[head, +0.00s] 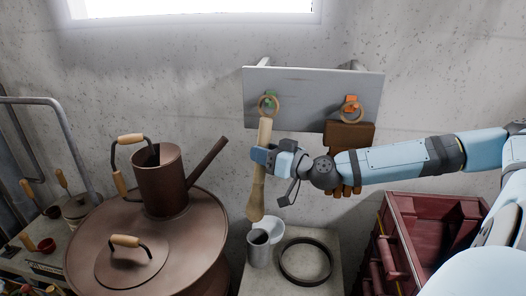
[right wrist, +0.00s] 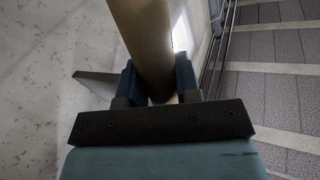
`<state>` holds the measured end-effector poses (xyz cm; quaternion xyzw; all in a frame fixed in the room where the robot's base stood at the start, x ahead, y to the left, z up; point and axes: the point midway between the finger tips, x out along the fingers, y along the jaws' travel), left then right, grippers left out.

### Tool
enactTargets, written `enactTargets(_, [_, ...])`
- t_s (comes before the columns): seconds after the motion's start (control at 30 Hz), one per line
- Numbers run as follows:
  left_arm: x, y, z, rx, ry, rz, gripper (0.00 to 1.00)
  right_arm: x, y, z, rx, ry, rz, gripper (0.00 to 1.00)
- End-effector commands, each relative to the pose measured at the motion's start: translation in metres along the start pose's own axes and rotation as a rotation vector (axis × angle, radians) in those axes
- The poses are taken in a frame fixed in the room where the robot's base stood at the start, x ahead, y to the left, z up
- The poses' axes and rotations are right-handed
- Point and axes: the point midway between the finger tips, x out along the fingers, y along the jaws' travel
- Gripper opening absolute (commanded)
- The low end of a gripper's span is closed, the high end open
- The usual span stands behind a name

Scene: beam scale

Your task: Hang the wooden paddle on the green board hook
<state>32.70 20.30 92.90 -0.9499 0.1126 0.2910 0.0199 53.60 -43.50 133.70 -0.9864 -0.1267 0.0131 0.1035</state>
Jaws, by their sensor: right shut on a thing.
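The wooden paddle (head: 256,196) hangs upright below the grey board in the head view, with a ring (head: 268,105) at its top end. The ring overlaps the green hook (head: 270,98) on the left of the board; I cannot tell whether the hook passes through it. My right gripper (head: 264,156) is shut on the paddle's upper shaft. In the right wrist view the pale shaft (right wrist: 146,45) stands between the two fingers. An orange hook (head: 351,102) on the board's right holds a ring with a brown wooden piece (head: 349,134) below. My left gripper is out of view.
The grey board (head: 310,86) is fixed to the concrete wall. A brown watering can (head: 160,180) stands on a round brown drum (head: 205,240) at left. A metal cup (head: 258,250), a white bowl (head: 272,230) and a dark ring (head: 306,261) sit below. A red crate (head: 438,208) is at right.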

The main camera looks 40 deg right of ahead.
Motion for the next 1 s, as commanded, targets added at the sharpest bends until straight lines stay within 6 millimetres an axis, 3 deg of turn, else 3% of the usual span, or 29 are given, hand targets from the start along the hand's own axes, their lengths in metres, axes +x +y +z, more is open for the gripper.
enactTargets(0.23, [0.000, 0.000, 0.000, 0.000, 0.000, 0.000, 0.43, 0.000, 0.000, 0.000, 0.000, 0.001, 0.000, 0.04])
enactTargets(0.27, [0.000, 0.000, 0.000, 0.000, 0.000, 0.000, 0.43, 0.000, 0.000, 0.000, 0.000, 0.001, 0.000, 0.36])
enactTargets(0.37, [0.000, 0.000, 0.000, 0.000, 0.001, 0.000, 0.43, 0.000, 0.000, 0.000, 0.000, 0.001, 0.000, 0.59])
enactTargets(0.4, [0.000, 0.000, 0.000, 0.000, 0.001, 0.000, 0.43, 0.000, 0.000, 0.000, 0.000, 0.001, 0.000, 0.61])
enactTargets(0.77, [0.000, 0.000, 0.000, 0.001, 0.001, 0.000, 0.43, -0.002, 0.001, 0.001, -0.002, -0.002, 0.002, 0.61])
enactTargets(1.0, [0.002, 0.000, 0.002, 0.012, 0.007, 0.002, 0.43, -0.018, 0.003, 0.002, -0.009, -0.005, 0.008, 0.61])
